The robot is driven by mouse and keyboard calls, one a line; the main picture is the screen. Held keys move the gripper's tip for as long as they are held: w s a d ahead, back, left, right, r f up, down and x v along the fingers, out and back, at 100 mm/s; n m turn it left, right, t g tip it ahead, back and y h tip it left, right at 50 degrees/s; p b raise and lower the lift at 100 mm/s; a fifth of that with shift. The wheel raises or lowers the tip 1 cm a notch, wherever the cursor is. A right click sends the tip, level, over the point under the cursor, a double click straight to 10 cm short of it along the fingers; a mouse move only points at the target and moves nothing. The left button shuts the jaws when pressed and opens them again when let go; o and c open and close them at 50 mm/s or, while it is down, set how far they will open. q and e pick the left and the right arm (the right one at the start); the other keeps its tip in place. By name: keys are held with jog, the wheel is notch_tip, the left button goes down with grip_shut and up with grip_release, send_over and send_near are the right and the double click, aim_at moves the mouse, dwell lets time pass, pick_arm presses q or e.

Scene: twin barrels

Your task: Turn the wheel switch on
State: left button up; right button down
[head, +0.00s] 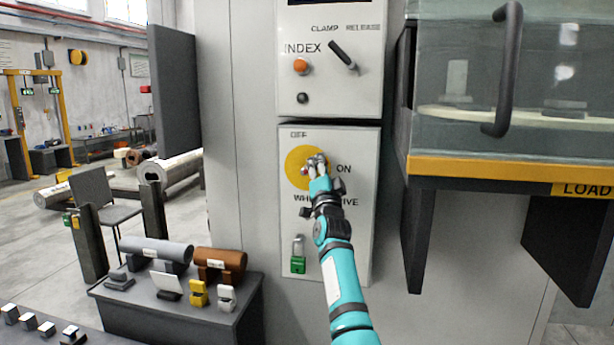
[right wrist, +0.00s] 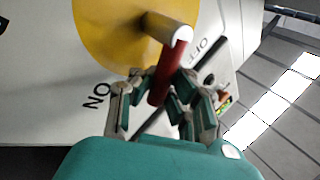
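The wheel switch is a yellow disc (head: 297,170) on a light panel, with OFF above it and ON to its right. In the right wrist view the disc (right wrist: 100,30) carries a brass-coloured stem and a red handle (right wrist: 176,62) with a pale end. My right gripper (head: 316,163) is at the right part of the disc. In the right wrist view its fingers (right wrist: 167,85) lie close on both sides of the red handle and appear closed on it. The gripper hides most of the handle in the head view. My left gripper is not in view.
Above is a panel with an orange INDEX button (head: 301,66) and a black CLAMP lever (head: 343,55). A green padlock (head: 298,264) hangs below the disc. A yellow-edged load shelf (head: 510,170) juts out at right. A dark table (head: 180,315) with cylinders stands lower left.

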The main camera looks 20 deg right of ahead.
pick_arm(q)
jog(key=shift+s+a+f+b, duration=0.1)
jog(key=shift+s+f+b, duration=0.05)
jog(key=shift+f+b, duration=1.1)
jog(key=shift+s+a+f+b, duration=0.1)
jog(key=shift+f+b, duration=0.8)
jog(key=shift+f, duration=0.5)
pick_arm(e)
jog(key=shift+s+d+f+m+g+h, duration=0.1)
jog(key=shift+f+m+g+h, duration=0.4)
jog(key=shift+m+h, duration=0.95)
jog(key=shift+w+f+m+g+h, duration=0.1)
jog(key=shift+f+m+g+h, duration=0.15)
jog(key=shift+f+m+h, duration=1.15)
jog(key=shift+s+d+r+m+g+h, duration=0.1)
jog(key=shift+m+g+h, duration=0.35)
jog(key=shift+m, duration=1.8)
jog(key=shift+h, duration=0.3)
jog(key=c, duration=1.5)
grip_release()
jog(key=shift+s+a+r, duration=0.1)
jog(key=shift+s+r, duration=0.15)
jog(key=shift+s, duration=0.05)
jog(key=shift+c, duration=0.2)
jog(key=shift+o, duration=1.1)
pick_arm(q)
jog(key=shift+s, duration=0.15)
pick_arm(e)
jog(key=shift+o, duration=0.4)
jog(key=shift+w+r, duration=0.1)
